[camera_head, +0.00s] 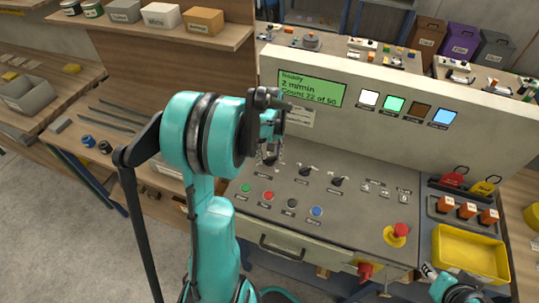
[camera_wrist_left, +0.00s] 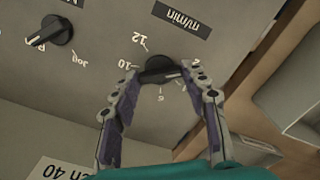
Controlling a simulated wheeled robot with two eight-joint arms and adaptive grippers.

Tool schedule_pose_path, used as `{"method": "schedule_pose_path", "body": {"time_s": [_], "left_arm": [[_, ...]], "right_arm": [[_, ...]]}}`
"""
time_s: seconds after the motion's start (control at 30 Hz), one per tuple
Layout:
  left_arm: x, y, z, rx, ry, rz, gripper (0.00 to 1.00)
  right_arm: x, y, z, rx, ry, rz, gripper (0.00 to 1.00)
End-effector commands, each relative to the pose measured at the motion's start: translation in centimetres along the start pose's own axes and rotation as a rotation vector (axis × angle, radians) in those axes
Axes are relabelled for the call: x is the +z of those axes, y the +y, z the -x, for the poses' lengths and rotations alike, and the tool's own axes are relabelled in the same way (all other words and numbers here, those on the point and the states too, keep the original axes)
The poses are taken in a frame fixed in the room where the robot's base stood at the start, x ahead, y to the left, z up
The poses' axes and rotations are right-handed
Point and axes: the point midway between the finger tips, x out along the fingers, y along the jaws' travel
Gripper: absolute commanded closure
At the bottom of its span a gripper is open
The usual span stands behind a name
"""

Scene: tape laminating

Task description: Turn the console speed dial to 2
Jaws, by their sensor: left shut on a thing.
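The console speed dial (camera_wrist_left: 158,68) is a black knob in the left wrist view, under an "m/min" label (camera_wrist_left: 182,18) and ringed by numbers of which 12, 10 and 6 can be read. The fingers of my left gripper (camera_wrist_left: 160,76) are closed on it from both sides. Its pointer end is partly hidden by the right-hand finger. In the head view my left gripper (camera_head: 272,140) comes down over the dial and mostly hides it. The green console screen (camera_head: 311,90) reads "Ready", "2 m/min", "Count 22 of 50". My right gripper (camera_head: 430,272) is small at the lower right, its jaws unclear.
Another black knob (camera_wrist_left: 52,32) with a "Jog" mark is beside the dial. The panel also has coloured buttons (camera_head: 268,195) and a red stop button (camera_head: 400,230). A yellow tray (camera_head: 460,234) is at the right; a shelf (camera_head: 150,33) stands at the upper left.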

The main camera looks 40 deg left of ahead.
Motion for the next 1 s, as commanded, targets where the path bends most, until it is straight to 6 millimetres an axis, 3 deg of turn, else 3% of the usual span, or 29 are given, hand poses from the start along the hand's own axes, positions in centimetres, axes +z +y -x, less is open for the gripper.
{"method": "schedule_pose_path", "body": {"time_s": [0.2,0.23,0.3,0.67,0.77,1.0], "left_arm": [[0.1,0.0,0.0,0.000,-0.002,0.001,0.84],[0.1,0.0,0.0,0.000,-0.002,0.001,0.50],[0.1,0.0,0.0,0.000,-0.002,0.001,0.34],[0.0,0.0,0.4,0.000,0.000,0.000,0.34],[0.0,0.0,1.6,0.000,0.000,-0.001,0.34],[0.1,0.0,6.7,0.000,-0.001,0.000,0.34]], "right_arm": [[0.0,0.0,0.0,0.000,0.000,0.000,0.60],[0.0,0.0,0.0,0.000,0.000,0.000,0.60],[0.0,0.0,0.0,0.000,0.000,0.000,0.60],[0.0,0.0,0.0,0.000,0.000,0.000,0.60],[0.0,0.0,0.0,0.000,0.000,0.000,0.60],[0.0,0.0,0.0,0.000,0.000,0.000,0.60]]}}
